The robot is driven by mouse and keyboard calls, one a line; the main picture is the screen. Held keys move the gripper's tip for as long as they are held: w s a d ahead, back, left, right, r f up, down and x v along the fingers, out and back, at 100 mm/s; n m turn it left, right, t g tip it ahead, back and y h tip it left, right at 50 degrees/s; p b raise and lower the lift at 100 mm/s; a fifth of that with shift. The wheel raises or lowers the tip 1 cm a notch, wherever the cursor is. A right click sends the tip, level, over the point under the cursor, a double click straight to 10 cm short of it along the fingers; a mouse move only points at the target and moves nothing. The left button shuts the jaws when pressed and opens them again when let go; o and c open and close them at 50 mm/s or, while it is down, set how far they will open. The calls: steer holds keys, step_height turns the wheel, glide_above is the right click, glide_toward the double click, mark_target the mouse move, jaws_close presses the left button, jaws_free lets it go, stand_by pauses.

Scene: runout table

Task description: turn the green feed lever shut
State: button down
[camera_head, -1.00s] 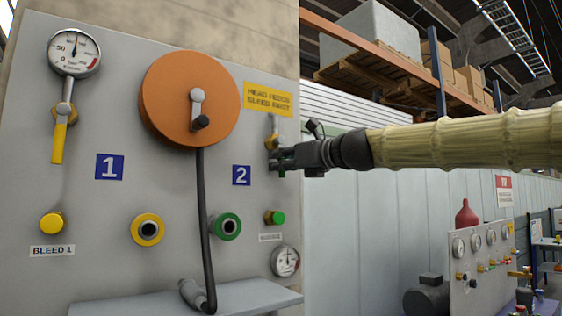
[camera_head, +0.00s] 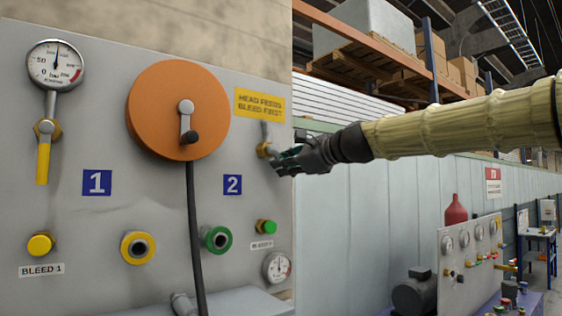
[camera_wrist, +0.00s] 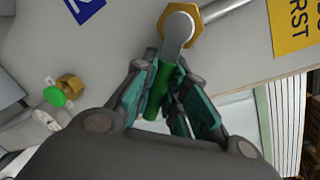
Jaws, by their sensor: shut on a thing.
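The green feed lever has a grey metal arm and a green grip (camera_wrist: 158,88). The arm (camera_wrist: 178,35) is fixed at the brass valve nut (camera_wrist: 190,12), which also shows in the head view (camera_head: 263,150) below the yellow sign. My gripper (camera_head: 280,161) is at the lever, with its teal-padded fingers on both sides of the green grip in the wrist view (camera_wrist: 163,80). It is shut on the grip. In the head view the lever points right and slightly down from the valve, roughly across the vertical pipe (camera_head: 265,132). My fingers hide most of the green there.
Left on the panel are an orange wheel (camera_head: 178,110) with a hanging black hose (camera_head: 193,240), and a yellow lever (camera_head: 43,163) below a gauge. A green button (camera_head: 267,226) and green-ringed port (camera_head: 216,238) sit below. Right of the panel edge is open room.

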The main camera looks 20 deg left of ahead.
steer(key=n, duration=0.1)
steer(key=r+n, duration=0.1)
steer(key=n+p, duration=0.1)
steer(key=shift+w+d+r+t+h, duration=0.3)
steer(key=shift+w+h, duration=0.1)
steer(key=shift+w+d+r+n+t+h, duration=0.1)
steer(key=shift+r+n+t+h, duration=0.3)
steer(key=shift+n, duration=0.65)
steer(key=shift+w+d+r+n+t+h, duration=0.1)
steer(key=shift+r+n, duration=0.5)
steer(key=shift+n, duration=0.45)
steer(key=c, duration=1.4)
jaws_free()
steer(key=shift+c, duration=0.2)
steer(key=v, duration=1.2)
